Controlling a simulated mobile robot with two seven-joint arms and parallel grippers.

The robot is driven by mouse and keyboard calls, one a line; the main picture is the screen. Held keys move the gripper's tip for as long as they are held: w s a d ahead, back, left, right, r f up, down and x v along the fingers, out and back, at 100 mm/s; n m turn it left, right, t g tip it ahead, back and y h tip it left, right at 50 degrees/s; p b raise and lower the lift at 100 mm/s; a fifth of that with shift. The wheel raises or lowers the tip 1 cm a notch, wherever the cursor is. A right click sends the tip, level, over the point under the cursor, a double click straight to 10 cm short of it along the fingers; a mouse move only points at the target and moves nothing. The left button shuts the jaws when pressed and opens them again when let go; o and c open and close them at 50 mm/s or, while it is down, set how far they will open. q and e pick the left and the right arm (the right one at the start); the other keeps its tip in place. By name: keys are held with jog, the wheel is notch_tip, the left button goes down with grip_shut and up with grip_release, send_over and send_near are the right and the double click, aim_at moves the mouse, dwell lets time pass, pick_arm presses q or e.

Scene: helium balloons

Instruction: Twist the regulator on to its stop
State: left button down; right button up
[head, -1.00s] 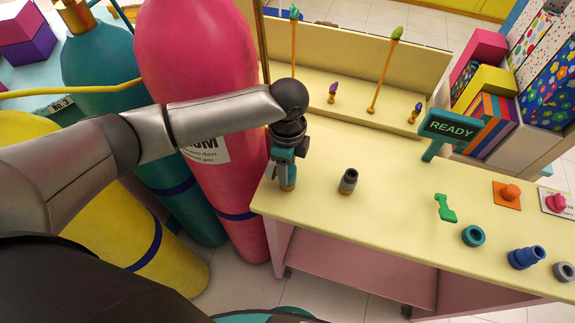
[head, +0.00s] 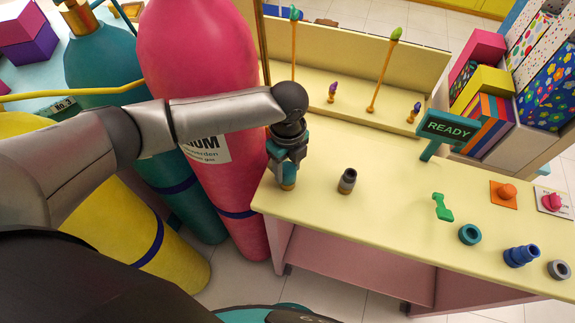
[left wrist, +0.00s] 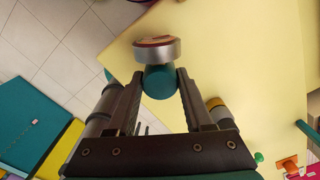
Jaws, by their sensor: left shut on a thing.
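My left gripper (head: 288,165) is at the left end of the cream table and points down. In the left wrist view its fingers (left wrist: 160,88) are closed on the teal body of the regulator (left wrist: 160,82). A round silver gauge (left wrist: 155,50) with a reddish face sticks out beyond the fingertips. In the head view only bits of teal show between the fingers, with a brass-coloured end (head: 288,186) below them. The regulator's stop and whatever it sits on are hidden, so I cannot tell how far it is turned. My right gripper is not in view.
A dark grey fitting (head: 347,181) stands on the table (head: 390,215) just right of the gripper. A pink cylinder (head: 200,80) rises close at the left. The READY sign (head: 446,127), a green piece (head: 442,208), a teal ring (head: 470,234) and a blue fitting (head: 521,255) are further right.

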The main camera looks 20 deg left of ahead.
pick_arm(q)
jog(key=shift+w+r, duration=0.1)
jog(key=shift+r, duration=0.05)
jog(key=m, duration=0.2)
jog(key=shift+s+a+r+m, duration=0.1)
jog(key=shift+s+a+m, duration=0.1)
jog(key=shift+s+m, duration=0.15)
jog(key=shift+w+d+m, duration=0.15)
jog(key=shift+d+m, duration=0.05)
jog(key=shift+m, duration=0.25)
